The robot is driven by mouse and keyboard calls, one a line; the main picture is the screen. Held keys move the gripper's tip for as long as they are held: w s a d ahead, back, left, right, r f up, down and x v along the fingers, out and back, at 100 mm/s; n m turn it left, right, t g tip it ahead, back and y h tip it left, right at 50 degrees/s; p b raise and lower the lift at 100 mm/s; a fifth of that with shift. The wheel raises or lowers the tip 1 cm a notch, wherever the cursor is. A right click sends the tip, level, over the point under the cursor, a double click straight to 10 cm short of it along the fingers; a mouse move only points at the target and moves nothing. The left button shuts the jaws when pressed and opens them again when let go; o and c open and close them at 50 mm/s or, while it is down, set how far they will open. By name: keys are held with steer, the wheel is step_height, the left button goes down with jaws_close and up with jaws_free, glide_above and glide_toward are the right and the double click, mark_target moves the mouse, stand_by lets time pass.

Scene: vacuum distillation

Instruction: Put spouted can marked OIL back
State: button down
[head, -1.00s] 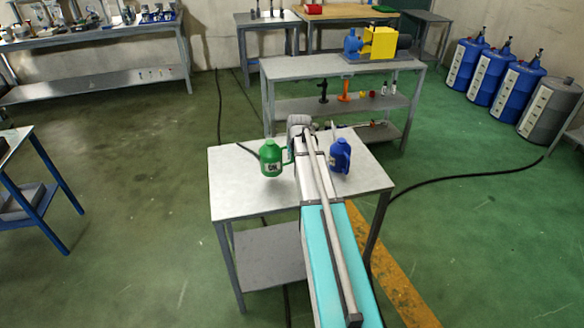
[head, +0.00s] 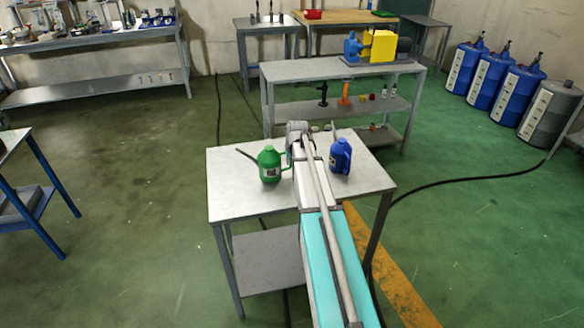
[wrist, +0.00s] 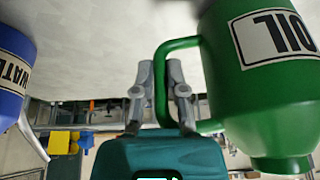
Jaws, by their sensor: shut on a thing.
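The green spouted can (head: 270,168) is at the left part of the grey table's top, upright in the head view, its spout pointing left. In the wrist view the can (wrist: 262,110) fills the right side, upside down, with its white OIL label readable. My gripper (wrist: 161,75) is shut on the can's looped handle, with a finger on either side. I cannot tell whether the can's base touches the table. In the head view my arm largely hides the gripper.
A blue spouted can (head: 340,157) stands right of my arm on the same table (head: 232,190); its label is partly visible in the wrist view (wrist: 14,75). A second bench (head: 300,68) with a yellow and blue pump (head: 378,46) stands behind. The table's left end is clear.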

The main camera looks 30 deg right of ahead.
steer(key=shift+f, duration=0.45)
steer(key=shift+f+b, duration=0.15)
steer(key=shift+b, duration=0.25)
steer(key=c, duration=0.7)
jaws_free()
steer(key=p+v, duration=1.1)
steer(key=v, duration=0.1)
steer(key=shift+s, duration=0.1)
steer(key=shift+a, duration=0.1)
stand_by(0.3)
